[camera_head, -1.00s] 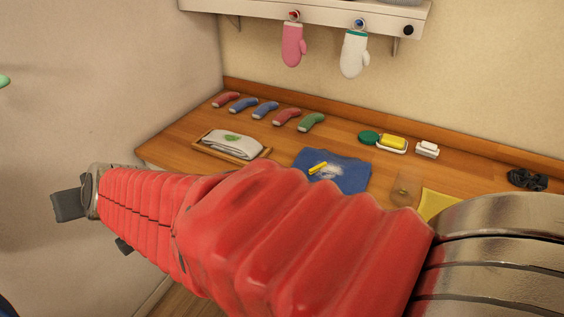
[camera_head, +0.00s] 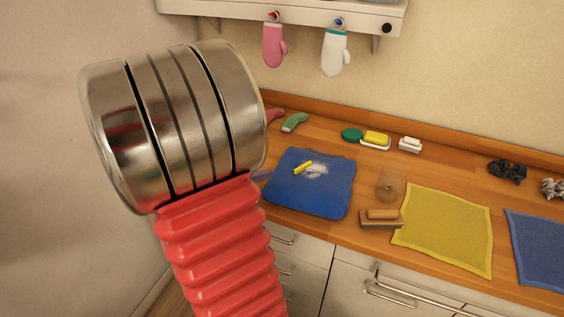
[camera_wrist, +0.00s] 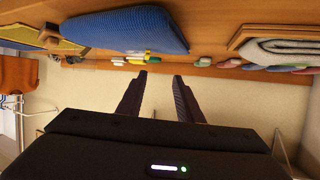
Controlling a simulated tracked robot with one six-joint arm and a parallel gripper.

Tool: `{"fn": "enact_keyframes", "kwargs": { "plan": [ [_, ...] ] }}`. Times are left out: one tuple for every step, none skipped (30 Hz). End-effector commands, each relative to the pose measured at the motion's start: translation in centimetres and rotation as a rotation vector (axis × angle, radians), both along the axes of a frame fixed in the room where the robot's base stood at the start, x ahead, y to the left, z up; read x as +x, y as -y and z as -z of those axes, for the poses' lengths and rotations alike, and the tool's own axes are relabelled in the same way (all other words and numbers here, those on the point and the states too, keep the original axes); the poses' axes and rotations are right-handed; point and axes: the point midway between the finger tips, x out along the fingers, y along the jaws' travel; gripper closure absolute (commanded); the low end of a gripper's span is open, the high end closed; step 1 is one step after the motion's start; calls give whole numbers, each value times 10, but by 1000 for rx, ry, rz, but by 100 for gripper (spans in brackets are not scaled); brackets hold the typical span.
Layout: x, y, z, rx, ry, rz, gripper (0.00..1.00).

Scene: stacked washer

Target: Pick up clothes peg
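A small yellow piece (camera_head: 303,168) lies on the folded blue cloth (camera_head: 325,200) on the counter, beside a whitish patch; it may be the clothes peg, but it is too small to tell. In the wrist view the picture is upside down, and the blue cloth (camera_wrist: 130,30) fills the upper left. My gripper (camera_wrist: 161,76) shows there with its two dark fingers apart and nothing between them. It is clear of the cloth, over a pale background. In the head view my arm hides the left end of the counter, and my gripper does not show.
A wooden brush (camera_head: 382,222), a clear glass (camera_head: 388,184) and a yellow cloth (camera_head: 445,230) are right of the blue cloth. A soap dish (camera_head: 376,146) stands behind. The tray (camera_wrist: 240,40) holds a folded towel. Mitts (camera_head: 335,55) hang from the shelf.

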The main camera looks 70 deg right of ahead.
Motion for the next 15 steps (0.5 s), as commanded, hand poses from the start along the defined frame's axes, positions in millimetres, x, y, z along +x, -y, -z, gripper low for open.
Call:
{"fn": "enact_keyframes", "kwargs": {
  "plan": [
    [-11,0,3,4,-23,39,67],
    [-16,-1,4,7,-32,56,67],
    [-20,-1,4,7,-41,71,67],
    [-22,-2,5,8,-45,78,67],
    [-23,-2,5,8,-47,82,67],
    [-24,-2,5,8,-48,84,67],
    [-24,-2,4,8,-48,84,67],
    [-23,-2,4,7,-48,83,67],
    [-23,-2,4,7,-47,82,67],
    [-23,-2,4,7,-47,81,67],
    [-23,-2,4,8,-47,81,67],
    [-23,-2,4,8,-46,82,67],
    [-23,-2,4,7,-45,81,67],
    [-23,-2,5,7,-45,81,67],
    [-24,-1,5,7,-45,81,67]
  ]
}}
